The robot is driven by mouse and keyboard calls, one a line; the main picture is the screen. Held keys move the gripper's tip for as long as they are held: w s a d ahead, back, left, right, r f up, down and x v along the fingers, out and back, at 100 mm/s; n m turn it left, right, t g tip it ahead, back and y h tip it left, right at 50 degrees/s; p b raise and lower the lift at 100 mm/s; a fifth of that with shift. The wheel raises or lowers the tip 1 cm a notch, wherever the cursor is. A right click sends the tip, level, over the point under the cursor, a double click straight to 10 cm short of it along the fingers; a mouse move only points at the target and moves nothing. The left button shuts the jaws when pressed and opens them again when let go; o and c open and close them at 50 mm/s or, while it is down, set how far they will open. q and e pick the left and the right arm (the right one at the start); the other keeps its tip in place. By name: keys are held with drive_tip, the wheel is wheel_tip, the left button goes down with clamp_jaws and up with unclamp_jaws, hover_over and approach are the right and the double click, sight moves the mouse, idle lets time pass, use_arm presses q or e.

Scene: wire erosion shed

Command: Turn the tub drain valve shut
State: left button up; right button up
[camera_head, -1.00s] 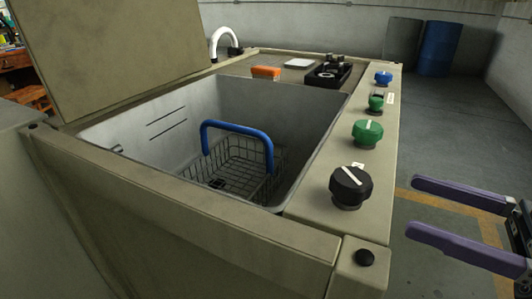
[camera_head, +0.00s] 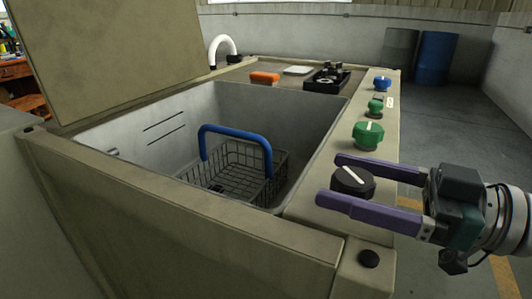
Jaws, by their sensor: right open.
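Several knobs sit in a row on the right rim of the tub machine (camera_head: 170,232). The nearest is a black knob (camera_head: 352,181) with a white pointer line. Behind it are a green knob (camera_head: 368,134), a smaller green knob (camera_head: 375,106) and a blue knob (camera_head: 382,82). I cannot tell by label which is the drain valve. My right gripper (camera_head: 328,180) is open, its two purple fingers reaching in from the right on the near and far sides of the black knob. The near finger hides the knob's lower part; contact cannot be told. My left gripper is not in view.
A wire basket (camera_head: 232,172) with a blue handle stands in the tub. An orange block (camera_head: 265,77), a white tray and a black tray (camera_head: 328,80) lie on the back deck. Drums (camera_head: 436,58) stand far right.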

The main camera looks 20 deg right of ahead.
drive_tip(key=c, duration=1.4)
